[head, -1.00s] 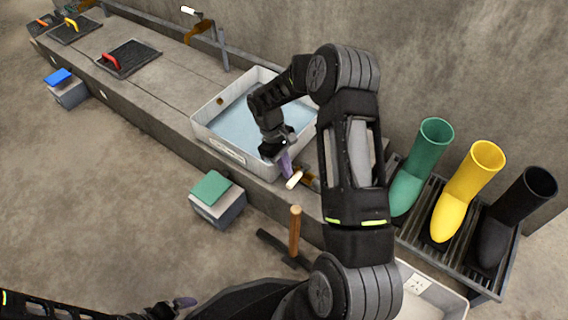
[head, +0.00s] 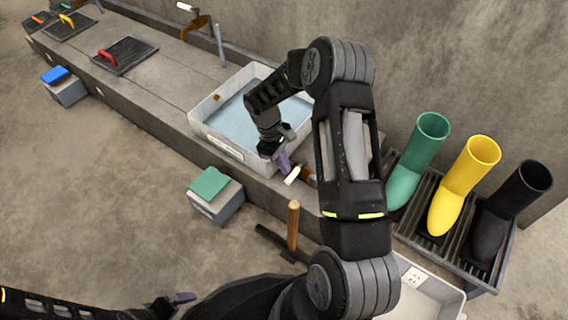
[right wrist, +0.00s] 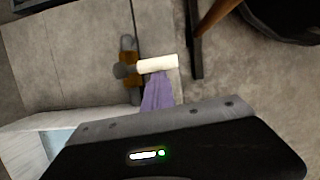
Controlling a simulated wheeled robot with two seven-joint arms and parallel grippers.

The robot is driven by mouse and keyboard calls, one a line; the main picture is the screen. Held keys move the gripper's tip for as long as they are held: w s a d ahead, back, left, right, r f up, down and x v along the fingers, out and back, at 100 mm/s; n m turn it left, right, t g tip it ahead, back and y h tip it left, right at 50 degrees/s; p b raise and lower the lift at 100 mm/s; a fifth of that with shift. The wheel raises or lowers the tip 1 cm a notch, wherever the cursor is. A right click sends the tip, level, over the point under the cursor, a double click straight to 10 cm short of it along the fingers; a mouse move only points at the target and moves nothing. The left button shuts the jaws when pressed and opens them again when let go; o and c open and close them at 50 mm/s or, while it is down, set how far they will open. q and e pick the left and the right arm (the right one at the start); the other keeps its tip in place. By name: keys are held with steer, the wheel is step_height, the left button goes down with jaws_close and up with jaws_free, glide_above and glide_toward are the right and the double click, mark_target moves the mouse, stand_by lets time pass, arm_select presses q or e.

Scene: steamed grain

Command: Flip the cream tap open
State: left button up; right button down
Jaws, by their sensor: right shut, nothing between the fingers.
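The cream tap handle (head: 292,175) is a short pale bar on a brass tap body (head: 308,174) beside the near right corner of the basin. It also shows in the right wrist view as a cream bar (right wrist: 157,62), with the brass body (right wrist: 129,67) to its left. My right gripper (head: 283,163) is shut and empty. Its purple fingertips (right wrist: 158,92) reach up to the handle's lower edge and appear to touch it. My left gripper (head: 184,298) is low in the head view, far from the tap; its jaws are too small to judge.
A white basin (head: 203,104) of water stands on the concrete ledge. Another white-handled tap (head: 186,7) is farther back. Green (head: 405,180), yellow (head: 460,190) and black boots (head: 505,225) stand on a rack at right. A wooden-handled tool (head: 293,225) stands in front of the ledge.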

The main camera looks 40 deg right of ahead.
steer(key=shift+s, duration=0.25)
steer(key=s+n+p, duration=0.2)
steer(key=n, duration=0.1)
steer(key=shift+d+r+t+h+p, duration=0.1)
steer(key=shift+r+t+h+p, duration=0.05)
steer(key=shift+t+h+p, duration=0.2)
steer(key=s+d+n+t+h, duration=0.1)
steer(key=s+d+n+t, duration=0.2)
steer(key=n, duration=1)
steer(key=shift+s+d, duration=1.05)
steer(key=shift+d, duration=0.2)
steer(key=shift+d+h, duration=0.1)
steer(key=shift+h, duration=0.15)
